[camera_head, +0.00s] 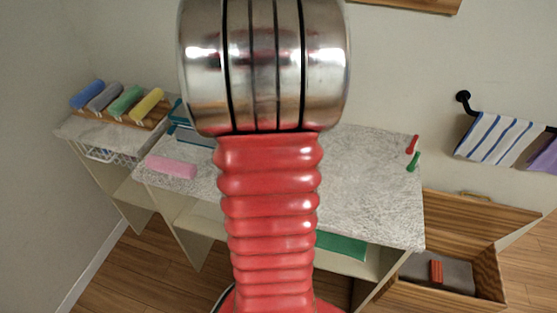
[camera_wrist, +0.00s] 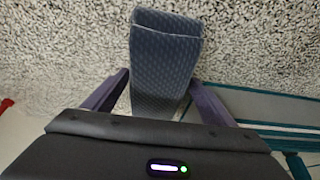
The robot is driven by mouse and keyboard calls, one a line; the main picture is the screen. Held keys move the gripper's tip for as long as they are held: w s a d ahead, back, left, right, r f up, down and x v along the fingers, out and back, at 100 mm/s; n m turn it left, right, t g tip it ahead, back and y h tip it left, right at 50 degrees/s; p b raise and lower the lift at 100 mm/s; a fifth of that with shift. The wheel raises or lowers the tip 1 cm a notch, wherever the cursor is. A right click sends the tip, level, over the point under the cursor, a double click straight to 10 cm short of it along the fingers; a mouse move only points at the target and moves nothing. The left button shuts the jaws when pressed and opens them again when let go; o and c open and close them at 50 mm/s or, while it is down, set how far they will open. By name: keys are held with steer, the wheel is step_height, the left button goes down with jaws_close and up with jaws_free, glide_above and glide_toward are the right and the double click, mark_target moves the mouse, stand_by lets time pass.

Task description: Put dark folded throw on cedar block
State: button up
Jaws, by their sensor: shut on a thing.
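In the wrist view, the dark folded throw (camera_wrist: 165,58) is a blue-grey patterned bundle, longer than wide, with a fold line near its far end. My gripper (camera_wrist: 157,88) is shut on it, one finger on each side. Its near end is hidden behind my gripper's dark body. I cannot tell whether it touches the speckled counter behind it. In the head view, a small reddish-brown block (camera_head: 436,271), which looks like the cedar block, is inside the open wooden chest (camera_head: 489,270) at lower right. My arm hides the gripper and throw there.
The speckled counter (camera_head: 370,190) is mostly clear right of my arm. A pink towel (camera_head: 171,167) and teal items (camera_head: 192,134) lie on its left. Red (camera_head: 412,145) and green (camera_head: 413,162) pegs are at its right edge. A striped towel (camera_head: 498,138) hangs above the chest.

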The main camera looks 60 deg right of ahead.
steer(key=c, duration=0.4)
step_height(320, 180, up, 18)
stand_by(0.6)
stand_by(0.4)
